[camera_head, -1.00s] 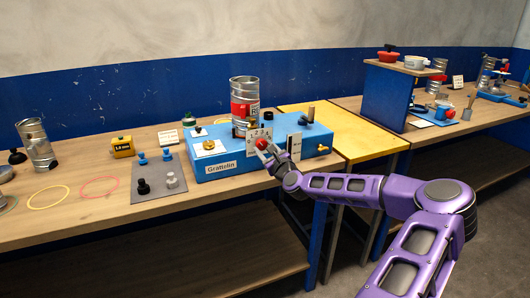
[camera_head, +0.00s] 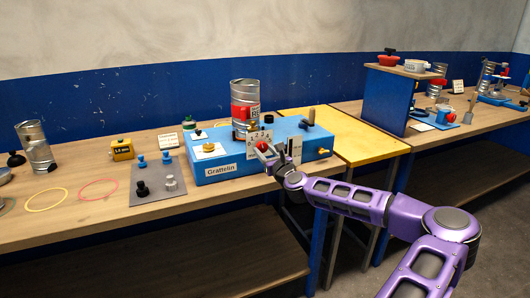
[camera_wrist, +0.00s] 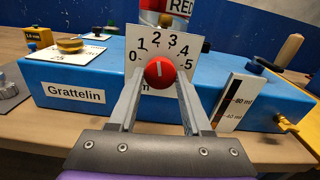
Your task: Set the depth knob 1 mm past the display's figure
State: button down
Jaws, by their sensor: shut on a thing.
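The depth knob (camera_wrist: 160,71) is a round red knob with a white line, on a white dial plate (camera_wrist: 136,55) numbered 0 to 5. Its line points almost straight up, between 2 and 3. My gripper (camera_wrist: 160,84) is shut on the knob, one finger on each side; in the head view my gripper (camera_head: 264,152) partly covers it. The dial stands at the front of a blue box (camera_wrist: 90,78) labelled Grattelin. A yellow display (camera_head: 122,149) sits on the bench to the left, its figure in mm too small to read surely.
A metal can (camera_head: 245,95) with a red label stands behind the dial. A black-and-white ml gauge (camera_wrist: 235,97) is close on the right, with a yellow tap (camera_wrist: 286,124) beyond. A brass knob (camera_wrist: 70,46) is on the left. A grey mat (camera_head: 157,182) holds several small knobs.

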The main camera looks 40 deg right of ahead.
jog(key=shift+c, duration=1.7)
grip_release()
jog(key=shift+s, duration=0.1)
jog(key=v, duration=1.7)
jog(key=shift+a, duration=0.15)
